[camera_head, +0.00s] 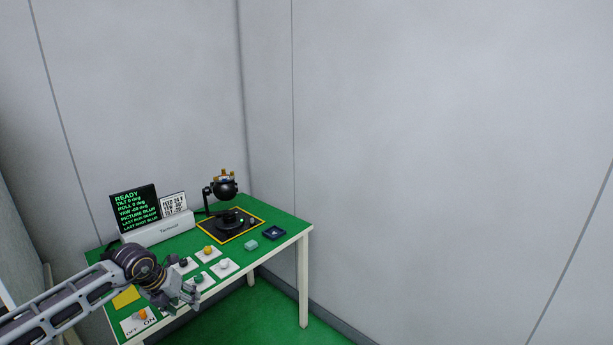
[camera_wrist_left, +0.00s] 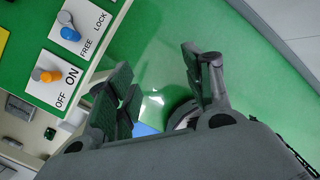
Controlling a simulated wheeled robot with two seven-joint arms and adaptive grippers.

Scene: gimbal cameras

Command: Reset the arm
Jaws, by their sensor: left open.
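My left arm comes in from the lower left in the head view. My right gripper is in neither view.
A black gimbal camera (camera_head: 224,188) stands on a yellow-edged pad. A screen (camera_head: 135,208) reads READY. An OFF/ON switch (camera_wrist_left: 47,76) and a FREE/LOCK switch (camera_wrist_left: 70,33) lie beside the gripper. Floor right of the table is clear.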

